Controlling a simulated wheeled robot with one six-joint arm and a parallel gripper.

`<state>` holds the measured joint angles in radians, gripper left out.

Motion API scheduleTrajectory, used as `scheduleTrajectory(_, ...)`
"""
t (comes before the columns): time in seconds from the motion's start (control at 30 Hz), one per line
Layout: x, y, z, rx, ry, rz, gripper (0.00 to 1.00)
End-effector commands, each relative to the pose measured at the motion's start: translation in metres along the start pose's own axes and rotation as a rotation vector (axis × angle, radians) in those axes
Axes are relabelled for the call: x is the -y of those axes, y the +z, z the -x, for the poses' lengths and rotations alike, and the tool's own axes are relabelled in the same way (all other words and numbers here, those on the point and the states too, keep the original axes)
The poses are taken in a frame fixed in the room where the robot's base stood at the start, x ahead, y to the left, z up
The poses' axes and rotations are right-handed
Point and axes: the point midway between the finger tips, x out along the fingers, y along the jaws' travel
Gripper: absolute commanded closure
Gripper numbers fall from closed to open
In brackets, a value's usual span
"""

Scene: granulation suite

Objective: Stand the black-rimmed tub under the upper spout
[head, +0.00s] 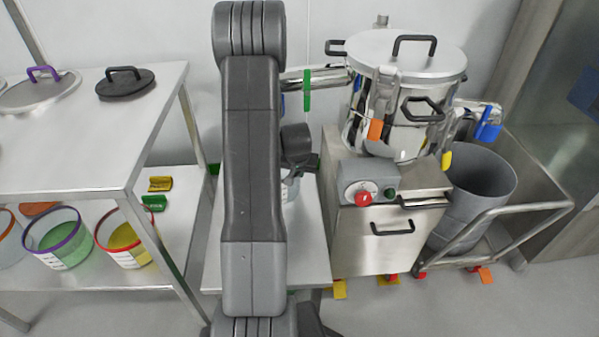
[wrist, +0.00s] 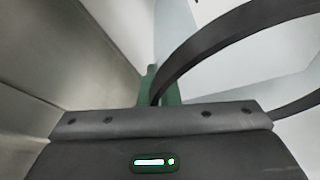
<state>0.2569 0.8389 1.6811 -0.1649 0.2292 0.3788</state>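The black-rimmed tub shows close up in the wrist view, where its dark rim (wrist: 225,38) curves to the right from my gripper (wrist: 161,90). The green fingertips sit either side of the rim and look shut on it. In the head view my arm hides nearly all of the tub; only a small pale part beside the arm may belong to it. A metal spout (head: 328,78) with a green ring leaves the left side of the steel vessel (head: 382,125), high up. I cannot tell whether the tub touches the surface below.
A low steel stand (head: 313,250) lies below the spout, partly hidden by my arm. A grey control box (head: 369,184) adjoins it on the right. A shelf table (head: 95,120) with lids and coloured-rim tubs stands left. A grey bin (head: 470,200) stands on a cart right.

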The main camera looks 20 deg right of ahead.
Motion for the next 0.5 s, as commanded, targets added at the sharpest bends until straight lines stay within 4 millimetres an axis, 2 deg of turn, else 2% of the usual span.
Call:
scheduleTrajectory(0.03, -0.0001, 0.0006, -0.0013, 0.000, 0.000, 0.000, 0.94)
scheduleTrajectory(0.13, 0.0000, 0.0004, -0.0007, 0.000, 0.000, 0.000, 0.74)
scheduleTrajectory(0.5, 0.0001, -0.0010, 0.0026, 0.000, 0.000, 0.000, 0.74)
